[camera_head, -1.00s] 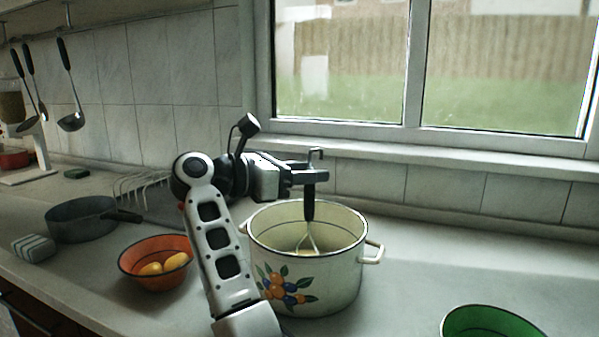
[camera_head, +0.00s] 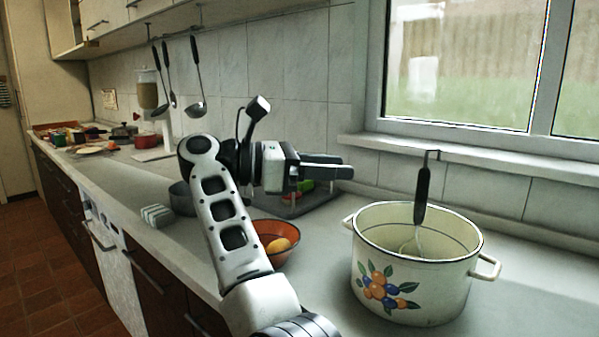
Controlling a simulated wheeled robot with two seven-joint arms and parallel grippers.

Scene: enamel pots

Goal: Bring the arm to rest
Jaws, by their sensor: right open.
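My right gripper (camera_head: 346,166) is open and empty. It is above the counter, left of the pot, with its fingers pointing right. A cream enamel pot (camera_head: 405,285) with a painted fruit motif and two side handles stands on the counter at the right. A utensil with a black handle (camera_head: 422,195) and a wire lower part stands nearly upright in the pot, apart from my gripper. My left gripper is not in view.
An orange bowl (camera_head: 290,232) with yellow food in it stands behind my arm. A grey pan (camera_head: 181,197) and a striped block (camera_head: 157,215) are farther left. Several ladles (camera_head: 196,80) hang on the wall. A window sill (camera_head: 480,165) runs behind the pot.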

